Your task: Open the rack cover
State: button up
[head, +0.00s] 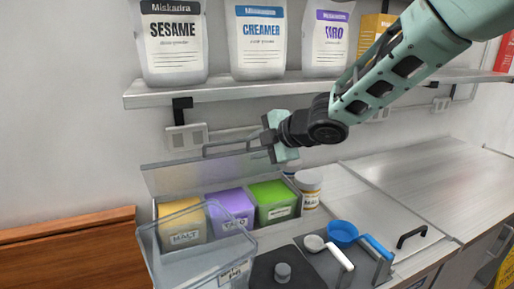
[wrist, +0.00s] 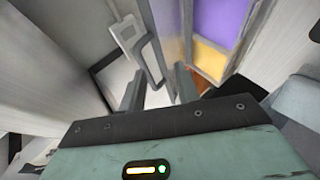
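The rack cover (head: 205,174) is a see-through panel, raised and tilted up behind the open rack of tubs. Its grey bar handle (head: 235,141) runs along the upper part. My gripper (head: 269,140) is at the right end of the handle, above the rack. In the wrist view my gripper's two dark fingers (wrist: 159,92) are apart, and the handle (wrist: 152,60) reaches down between or just beyond them. I cannot tell whether either finger touches it. Yellow (head: 181,220), purple (head: 231,207) and green (head: 273,201) tubs stand in the rack.
A shelf (head: 230,93) with several bags is above my gripper. A clear bin (head: 195,265) stands in front of the rack. A white jar (head: 308,187), blue cup (head: 342,233) and scoop are to the right. The counter at far right is clear.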

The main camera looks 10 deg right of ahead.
aim_at(240, 151)
jog(key=shift+a, duration=0.15)
jog(key=c, duration=0.5)
jog(key=s+a+f+m+y+b, duration=0.1)
jog(key=a+m, duration=0.1)
jog(key=s+a+f+m+t+y+b, duration=0.1)
jog(key=a+m+b, duration=0.1)
jog(key=a, duration=0.1)
jog(key=s+a+f+m+t+y+b, duration=0.1)
jog(key=s+a+m+y, duration=0.1)
jog(key=shift+a, duration=0.3)
grip_shut()
jog(key=s+d+f+m+t+h+b, duration=0.3)
jog(key=d+m+t+h+b, duration=0.25)
jog(key=m+t, duration=0.65)
jog(key=w+r+p, duration=0.1)
jog(key=w, duration=0.2)
jog(key=w+a+r+m+g+p, duration=0.1)
jog(key=w+p, duration=0.1)
jog(key=w, duration=0.1)
jog(key=w+a+r+m+p, duration=0.1)
jog(key=w+p, duration=0.1)
jog(key=w, duration=0.1)
jog(key=shift+w+r+g+h, duration=0.1)
jog(key=shift+r+g+h, duration=0.15)
jog(key=shift+r+g, duration=0.15)
